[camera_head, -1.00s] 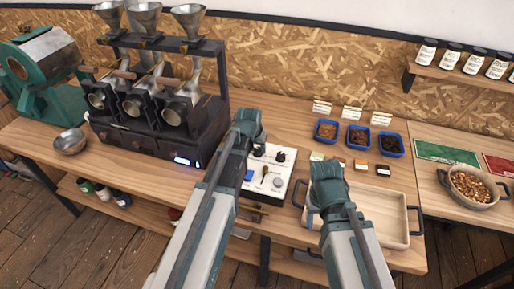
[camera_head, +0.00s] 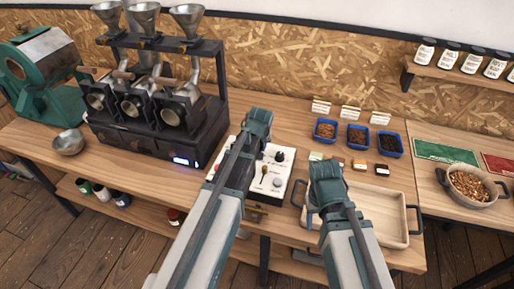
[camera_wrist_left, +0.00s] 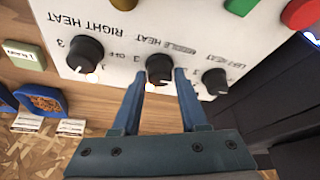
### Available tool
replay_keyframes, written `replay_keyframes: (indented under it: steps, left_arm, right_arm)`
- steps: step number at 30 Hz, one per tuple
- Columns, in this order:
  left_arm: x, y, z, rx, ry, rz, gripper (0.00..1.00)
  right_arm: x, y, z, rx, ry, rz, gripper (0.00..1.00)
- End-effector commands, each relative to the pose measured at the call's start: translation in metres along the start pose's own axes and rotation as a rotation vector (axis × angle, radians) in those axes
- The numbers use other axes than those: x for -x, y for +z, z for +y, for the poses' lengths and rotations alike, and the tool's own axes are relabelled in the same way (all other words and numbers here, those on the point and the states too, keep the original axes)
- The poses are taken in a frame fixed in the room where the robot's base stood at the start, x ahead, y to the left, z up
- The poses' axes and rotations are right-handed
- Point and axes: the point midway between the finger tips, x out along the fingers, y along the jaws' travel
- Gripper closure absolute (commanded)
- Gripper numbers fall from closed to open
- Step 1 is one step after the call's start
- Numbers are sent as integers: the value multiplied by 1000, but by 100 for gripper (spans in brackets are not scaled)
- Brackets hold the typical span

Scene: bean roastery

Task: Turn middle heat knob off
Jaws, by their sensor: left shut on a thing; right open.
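The white control panel (camera_head: 270,186) lies on the wooden bench. In the left wrist view the black middle heat knob (camera_wrist_left: 158,68) stands between the two fingers of my left gripper (camera_wrist_left: 159,76), which is shut on it. The right heat knob (camera_wrist_left: 86,54) and left heat knob (camera_wrist_left: 215,81) are on either side, apart from the fingers. In the head view my left gripper (camera_head: 258,128) covers the middle knob; the right heat knob (camera_head: 280,156) shows beside it. My right gripper (camera_head: 326,178) is open over the tray's left side.
A wooden tray (camera_head: 398,240) lies right of the panel. Blue bean dishes (camera_head: 357,136) and small coloured blocks are behind it. The black roaster unit (camera_head: 150,138) stands left of the panel. A metal bowl (camera_head: 69,142) sits farther left, and a bowl of beans (camera_head: 468,202) far right.

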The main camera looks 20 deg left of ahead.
Motion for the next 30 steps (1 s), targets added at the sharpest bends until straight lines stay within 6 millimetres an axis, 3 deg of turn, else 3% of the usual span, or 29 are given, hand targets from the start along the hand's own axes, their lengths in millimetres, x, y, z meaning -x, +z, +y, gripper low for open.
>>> replay_keyframes:
  steps: [7, 8, 12, 23, 30]
  left_arm:
    - [0, 1, 0, 1, 0, -3, 100]
    - [0, 1, 0, 1, 0, -3, 53]
    - [0, 1, 0, 0, 0, -2, 28]
    - [1, 0, 0, -1, 0, -1, 27]
    - [17, 0, 0, -1, 1, -1, 27]
  right_arm:
    - [0, 0, 0, 0, 0, 0, 50]
    - [0, 0, 0, 0, 0, 0, 50]
    - [0, 0, 0, 0, 0, 0, 50]
    - [1, 0, 0, 0, 0, 0, 50]
    - [16, 1, 2, 0, 0, 0, 50]
